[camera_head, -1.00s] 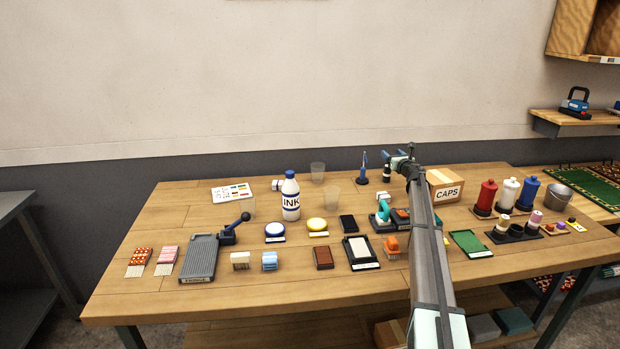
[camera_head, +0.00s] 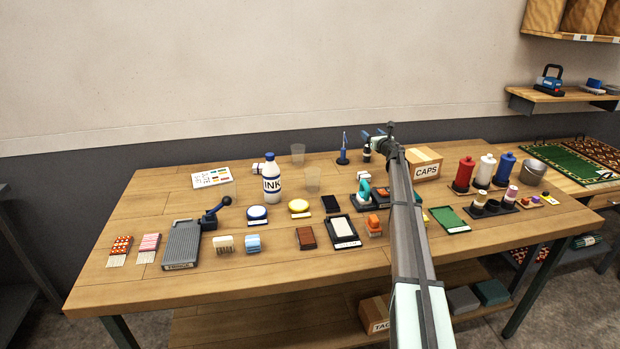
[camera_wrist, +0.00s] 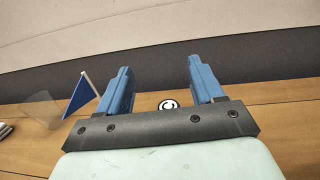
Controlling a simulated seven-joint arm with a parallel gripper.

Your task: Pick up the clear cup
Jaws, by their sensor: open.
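My gripper (camera_head: 378,135) is right of both cups, near the table's back. Its two blue fingers (camera_wrist: 160,68) are apart with nothing held between them.
A blue flag on a stand (camera_head: 343,148) is between my gripper and the cups. A small dark bottle (camera_head: 366,153) stands just below my gripper. The ink bottle (camera_head: 271,182) is left of the nearer cup. The CAPS box (camera_head: 425,165) is at right. Stamps and pads lie in front.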

